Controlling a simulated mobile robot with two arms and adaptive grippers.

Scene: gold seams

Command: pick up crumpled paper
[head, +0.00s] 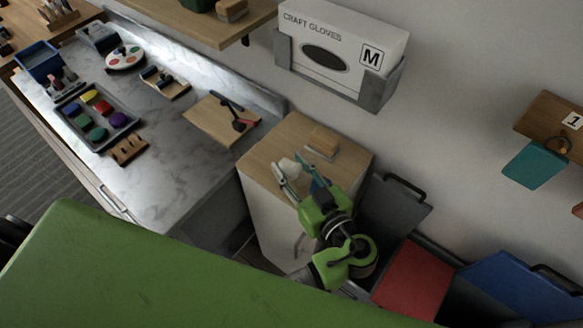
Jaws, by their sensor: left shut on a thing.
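The crumpled paper (290,168) is a small whitish lump above the wooden top of a pale cabinet (279,143). My left gripper (293,172), on a green and dark arm, has its fingers on the paper from either side and is shut on it. Whether the paper touches the cabinet top is hard to tell from this angle. My right gripper is not in view.
A small wooden block (324,141) lies on the cabinet top close to my gripper. Bins with a red lid (412,282) and a blue lid (527,287) stand at the lower right. A marble counter (165,175) with paints and tools is at the left. A glove box (340,45) hangs on the wall.

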